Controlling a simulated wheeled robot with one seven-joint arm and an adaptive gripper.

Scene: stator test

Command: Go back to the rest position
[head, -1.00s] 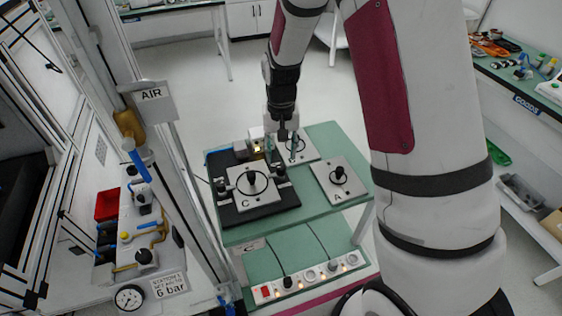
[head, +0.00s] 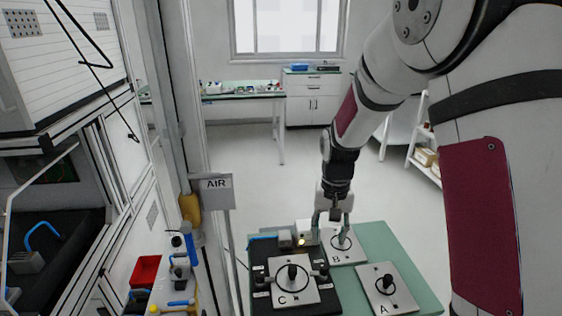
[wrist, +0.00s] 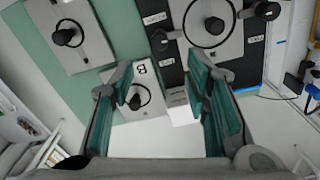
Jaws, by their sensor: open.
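My gripper (head: 331,230) hangs open and empty, fingers pointing down, over the back of the green table (head: 372,236). In the wrist view the open fingers (wrist: 160,88) have a clear gap between them, with no part held. Plate B (head: 337,257), with a black knob and ring, is just below and beyond the fingers; one finger partly covers it in the wrist view (wrist: 147,118). Plate C (head: 278,294) sits on a black base (head: 327,298) at the left. Plate A (head: 403,303) lies at the front right. How high the fingertips are above B is hard to tell.
The AIR sign (head: 213,190) and a frame post are at the left. Open floor lies behind the table, before a far bench (head: 243,95).

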